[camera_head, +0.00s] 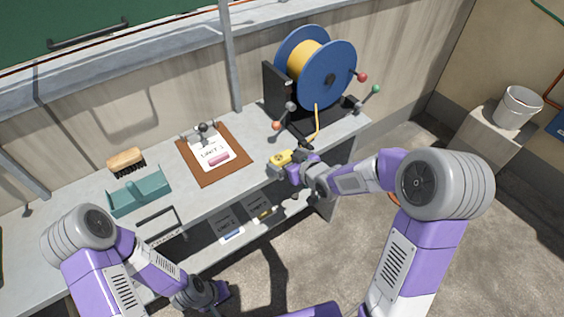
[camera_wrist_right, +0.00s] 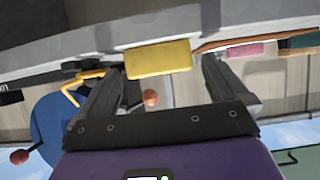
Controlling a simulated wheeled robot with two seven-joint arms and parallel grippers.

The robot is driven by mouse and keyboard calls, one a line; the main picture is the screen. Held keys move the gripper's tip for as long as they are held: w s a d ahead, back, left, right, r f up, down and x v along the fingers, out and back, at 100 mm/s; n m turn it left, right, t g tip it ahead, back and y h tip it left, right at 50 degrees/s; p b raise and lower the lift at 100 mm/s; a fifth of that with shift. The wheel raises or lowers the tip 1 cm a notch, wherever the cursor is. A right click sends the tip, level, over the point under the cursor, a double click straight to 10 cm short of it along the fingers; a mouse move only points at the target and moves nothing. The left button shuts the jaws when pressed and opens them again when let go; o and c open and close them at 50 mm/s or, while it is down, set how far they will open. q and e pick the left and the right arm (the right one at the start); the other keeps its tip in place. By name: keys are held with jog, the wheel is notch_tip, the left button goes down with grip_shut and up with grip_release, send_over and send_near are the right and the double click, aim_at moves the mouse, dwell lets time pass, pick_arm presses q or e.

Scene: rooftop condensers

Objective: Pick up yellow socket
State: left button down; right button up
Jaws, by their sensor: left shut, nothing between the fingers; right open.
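The yellow socket (camera_head: 279,158) is at the front right part of the workbench, close to its front edge. It also shows as a yellow block in the right wrist view (camera_wrist_right: 158,58). My right gripper (camera_head: 287,164) is at the socket in the head view. In the right wrist view its two fingers (camera_wrist_right: 161,78) are apart, with the socket ahead between their tips. I cannot tell whether they touch it. My left gripper (camera_head: 217,296) is shut and empty, low in front of the bench; its fingertips are hard to make out.
A blue cable reel (camera_head: 337,77) with yellow cable stands on the bench at the back right. A clipboard (camera_head: 236,168), a teal tray (camera_head: 139,194) and a brush (camera_head: 126,160) lie left of the socket. A white bucket (camera_head: 518,106) stands on a block at the right.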

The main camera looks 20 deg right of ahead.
jog(key=shift+x, duration=0.95)
jog(key=shift+c, duration=0.3)
